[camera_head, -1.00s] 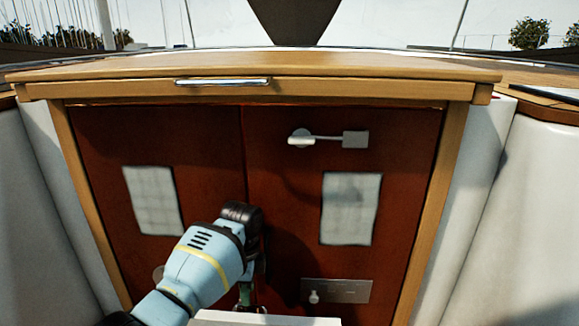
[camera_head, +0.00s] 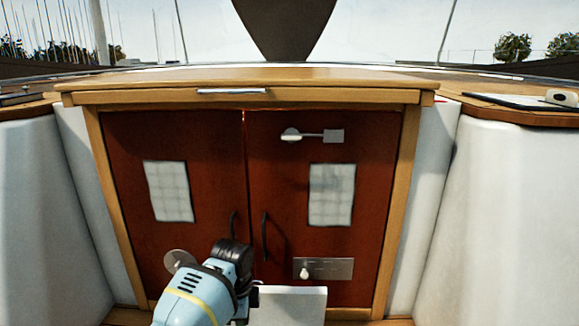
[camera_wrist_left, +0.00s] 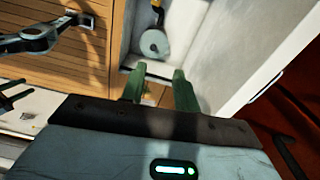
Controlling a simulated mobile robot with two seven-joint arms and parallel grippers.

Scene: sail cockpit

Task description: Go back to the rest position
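My left gripper (camera_wrist_left: 160,90) shows in the left wrist view with its two green fingers apart and nothing between them. In the head view my left arm comes in at the bottom, in front of the closed red-brown double doors; its fingers cannot be made out there. The doors have a left door handle (camera_head: 233,225) and a right door handle (camera_head: 264,237). The wrist stands close to the left handle in the picture; I cannot tell the gap in depth. My right gripper is not seen in the head view.
A wooden ledge (camera_head: 330,90) tops the doors, with a latch (camera_head: 312,135) and a lock plate (camera_head: 323,268) on the right door. White cockpit walls (camera_head: 500,220) flank both sides. A tablet-like dark item (camera_head: 510,101) lies on the right ledge. Wooden slats (camera_wrist_left: 60,75) show below the left wrist.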

